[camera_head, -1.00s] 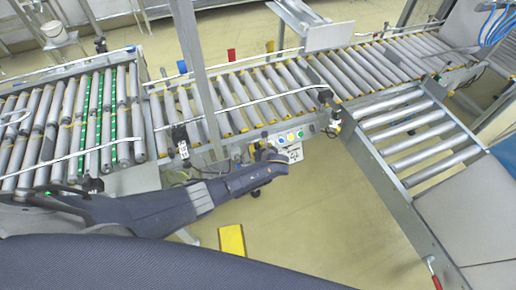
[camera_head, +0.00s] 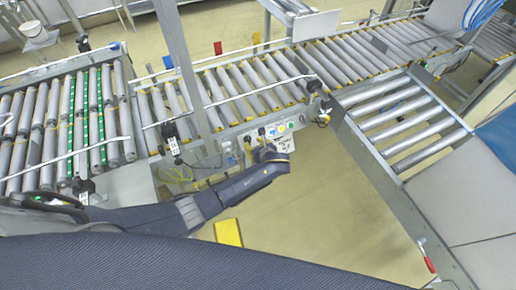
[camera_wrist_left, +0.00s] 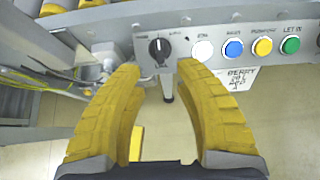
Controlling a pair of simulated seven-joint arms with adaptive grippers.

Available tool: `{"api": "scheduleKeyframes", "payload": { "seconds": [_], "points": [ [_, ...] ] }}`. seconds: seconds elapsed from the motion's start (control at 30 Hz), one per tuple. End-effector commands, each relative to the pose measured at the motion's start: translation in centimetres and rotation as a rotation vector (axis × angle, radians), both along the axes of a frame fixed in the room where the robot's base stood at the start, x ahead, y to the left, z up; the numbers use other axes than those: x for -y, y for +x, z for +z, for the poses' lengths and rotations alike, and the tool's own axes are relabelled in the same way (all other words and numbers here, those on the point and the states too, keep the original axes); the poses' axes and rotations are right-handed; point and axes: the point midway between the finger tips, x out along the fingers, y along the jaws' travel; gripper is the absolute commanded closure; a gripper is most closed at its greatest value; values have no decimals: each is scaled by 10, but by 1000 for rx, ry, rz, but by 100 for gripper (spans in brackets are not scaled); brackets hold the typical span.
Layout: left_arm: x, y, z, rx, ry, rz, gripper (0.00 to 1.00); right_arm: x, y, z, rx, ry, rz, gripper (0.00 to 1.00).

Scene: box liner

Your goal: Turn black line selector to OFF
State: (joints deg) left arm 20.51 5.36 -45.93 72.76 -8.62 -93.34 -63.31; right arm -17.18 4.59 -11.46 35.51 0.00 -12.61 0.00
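The black line selector (camera_wrist_left: 160,48) is a round knob on the grey control panel (camera_wrist_left: 120,30), with a light mark pointing roughly upward. The small lettering around it is unreadable. In the left wrist view my left gripper (camera_wrist_left: 158,66) has two yellow fingers spread apart with nothing between them. Their tips lie just below the knob, one to each side, and contact cannot be told. In the head view my left gripper (camera_head: 272,154) is just in front of the panel, its fingers hard to make out. My right gripper is not in view.
Right of the knob sit a white button (camera_wrist_left: 202,50), blue button (camera_wrist_left: 233,49), yellow button (camera_wrist_left: 262,47) and green button (camera_wrist_left: 290,45). A paper label (camera_wrist_left: 238,79) hangs below. Cables (camera_wrist_left: 60,78) run at the left. Roller conveyors (camera_head: 240,88) stand behind; open floor (camera_head: 330,200) lies in front.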

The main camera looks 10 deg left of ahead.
Motion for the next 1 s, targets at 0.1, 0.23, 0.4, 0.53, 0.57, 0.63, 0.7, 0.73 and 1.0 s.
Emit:
{"api": "scheduleKeyframes", "payload": {
  "seconds": [0.1,0.23,0.4,0.53,0.57,0.63,0.7,0.73,1.0],
  "points": [
    [9,-12,10,0,-3,2,67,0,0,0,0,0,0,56],
    [17,-21,18,-1,-2,0,67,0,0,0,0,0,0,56],
    [22,-28,25,-1,-1,1,67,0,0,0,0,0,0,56],
    [23,-29,27,0,0,1,67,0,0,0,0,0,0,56],
    [23,-30,27,0,0,1,67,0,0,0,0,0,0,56],
    [23,-30,27,0,0,1,67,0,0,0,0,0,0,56],
    [23,-30,27,0,0,1,67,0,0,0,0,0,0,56],
    [23,-30,27,0,0,1,67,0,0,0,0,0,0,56],
    [23,-30,27,7,-8,8,67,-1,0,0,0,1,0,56]
  ]
}}
